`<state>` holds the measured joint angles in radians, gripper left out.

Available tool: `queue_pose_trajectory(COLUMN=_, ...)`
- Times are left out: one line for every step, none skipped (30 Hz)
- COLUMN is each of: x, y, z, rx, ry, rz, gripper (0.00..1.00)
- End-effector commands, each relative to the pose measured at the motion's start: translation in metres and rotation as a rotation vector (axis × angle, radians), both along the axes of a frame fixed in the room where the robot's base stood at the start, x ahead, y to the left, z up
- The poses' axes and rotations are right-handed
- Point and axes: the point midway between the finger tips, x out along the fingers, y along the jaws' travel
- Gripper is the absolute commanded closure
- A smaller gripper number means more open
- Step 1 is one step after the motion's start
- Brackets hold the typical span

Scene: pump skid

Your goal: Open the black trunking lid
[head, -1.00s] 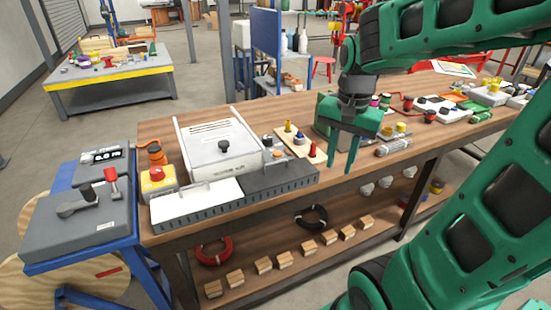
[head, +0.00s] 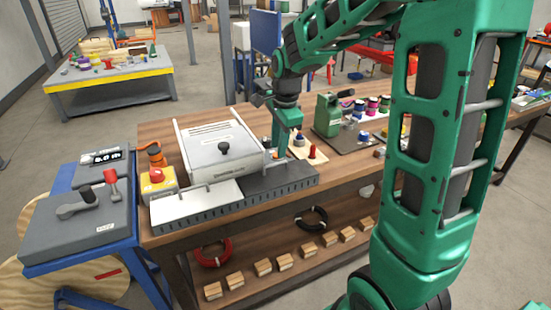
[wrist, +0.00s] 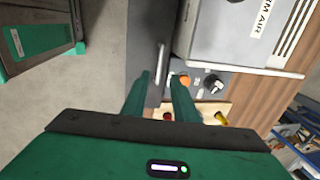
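The black trunking lid (head: 285,178) is a dark grey-black flat cover on the right part of the slotted trunking at the bench's front edge. It lies flat and closed. In the wrist view the lid (wrist: 141,40) is a dark strip with a thin metal bar handle (wrist: 161,60). My gripper (head: 279,150) points down over the far side of the lid. In the wrist view my gripper (wrist: 160,80) is open, its green fingers apart, with the bar seen between the tips. I cannot tell whether a finger touches it.
A white lid (head: 196,203) covers the trunking's left part. A grey cabinet (head: 222,146) stands behind it. A small board with a red knob (head: 312,151) is right of my gripper. A yellow emergency-stop box (head: 157,181) stands left. Open floor lies in front.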

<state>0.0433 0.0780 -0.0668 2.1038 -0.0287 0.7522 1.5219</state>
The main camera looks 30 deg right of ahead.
Motion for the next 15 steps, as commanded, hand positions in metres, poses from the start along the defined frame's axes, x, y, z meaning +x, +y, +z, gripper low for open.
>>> queue_pose_trajectory(x=0.001, y=0.0, z=-0.01, rx=0.0, ry=0.004, rz=0.0, gripper=0.74)
queue_pose_trajectory(x=0.002, y=0.0, z=-0.015, rx=0.0, ry=0.004, rz=0.0, gripper=0.74)
queue_pose_trajectory(x=0.004, y=0.0, z=-0.022, rx=0.0, ry=0.003, rz=0.0, gripper=0.74)
queue_pose_trajectory(x=0.004, y=0.0, z=-0.026, rx=0.0, ry=0.004, rz=0.0, gripper=0.74)
queue_pose_trajectory(x=0.005, y=0.0, z=-0.031, rx=0.0, ry=0.003, rz=0.0, gripper=0.74)
queue_pose_trajectory(x=0.006, y=0.0, z=-0.036, rx=0.0, ry=0.003, rz=0.0, gripper=0.74)
queue_pose_trajectory(x=0.007, y=0.0, z=-0.039, rx=0.0, ry=0.002, rz=0.0, gripper=0.74)
queue_pose_trajectory(x=0.008, y=-0.001, z=-0.042, rx=0.0, ry=0.001, rz=0.0, gripper=0.74)
queue_pose_trajectory(x=0.009, y=-0.001, z=-0.046, rx=0.0, ry=0.002, rz=0.0, gripper=0.74)
queue_pose_trajectory(x=0.009, y=-0.001, z=-0.049, rx=0.0, ry=0.002, rz=0.0, gripper=0.74)
queue_pose_trajectory(x=0.01, y=-0.001, z=-0.051, rx=0.0, ry=0.001, rz=0.0, gripper=0.74)
queue_pose_trajectory(x=0.01, y=-0.001, z=-0.053, rx=0.0, ry=0.0, rz=0.0, gripper=0.74)
queue_pose_trajectory(x=0.01, y=-0.001, z=-0.054, rx=0.0, ry=0.0, rz=0.0, gripper=0.74)
queue_pose_trajectory(x=0.011, y=-0.001, z=-0.055, rx=0.0, ry=0.0, rz=0.0, gripper=0.74)
queue_pose_trajectory(x=0.011, y=-0.001, z=-0.056, rx=0.0, ry=0.0, rz=0.0, gripper=0.74)
